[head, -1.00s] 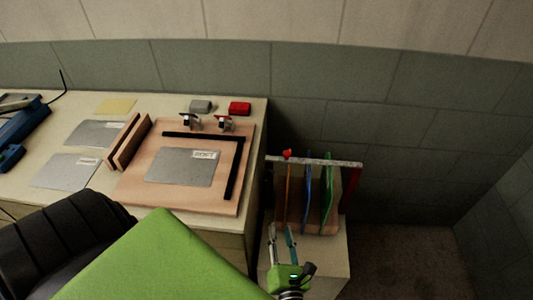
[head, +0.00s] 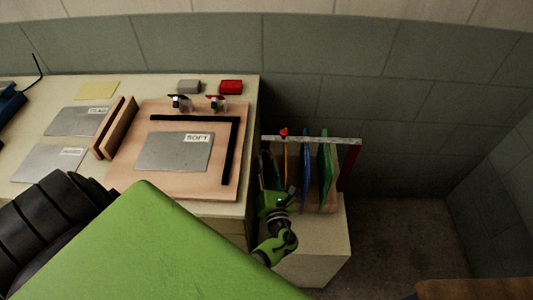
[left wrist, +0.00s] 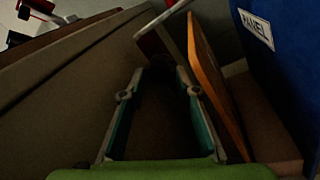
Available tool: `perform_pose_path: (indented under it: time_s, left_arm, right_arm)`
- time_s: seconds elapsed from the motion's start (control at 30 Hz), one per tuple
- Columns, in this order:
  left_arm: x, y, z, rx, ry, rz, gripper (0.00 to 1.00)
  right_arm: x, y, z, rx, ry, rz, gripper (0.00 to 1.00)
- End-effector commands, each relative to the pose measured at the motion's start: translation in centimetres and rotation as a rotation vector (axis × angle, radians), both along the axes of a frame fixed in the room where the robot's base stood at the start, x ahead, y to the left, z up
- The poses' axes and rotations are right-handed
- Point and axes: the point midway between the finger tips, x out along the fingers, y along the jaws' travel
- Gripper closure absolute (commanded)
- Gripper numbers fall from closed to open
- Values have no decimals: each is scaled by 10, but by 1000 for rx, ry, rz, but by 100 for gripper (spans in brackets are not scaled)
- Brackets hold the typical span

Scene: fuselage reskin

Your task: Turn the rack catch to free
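The rack (head: 343,141) stands right of the workbench, with a pale bar across its top. A small red catch (head: 284,132) sits on that bar near its left end. Upright in the rack are an orange panel (head: 286,160), a blue panel (head: 306,172) and a green panel (head: 325,165). My left gripper (head: 269,165) is between the bench side and the orange panel, below the bar. In the left wrist view its fingers (left wrist: 160,80) are spread with nothing between them; the orange panel (left wrist: 212,75) is just to their right. My right gripper is not in view.
The workbench (head: 232,208) at left holds a wooden board (head: 130,178) with a metal sheet marked SOFT (head: 175,151), small clamps and a red block (head: 231,87). A pale cabinet (head: 318,268) carries the rack. Clear floor (head: 405,235) lies to the right.

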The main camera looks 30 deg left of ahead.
Motion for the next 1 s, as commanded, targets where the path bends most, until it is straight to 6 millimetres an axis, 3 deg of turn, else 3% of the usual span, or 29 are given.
perform_pose_path:
  time_s: [0.37, 0.5, 1.0]
  left_arm:
    - [5, 5, 0, 0, 0, -1, 71]
    - [5, 5, 0, 1, 0, -1, 99]
    - [5, 5, 1, -93, -56, -1, 99]
  right_arm:
    - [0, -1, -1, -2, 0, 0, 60]
    - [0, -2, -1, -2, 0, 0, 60]
    - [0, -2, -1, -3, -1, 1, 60]
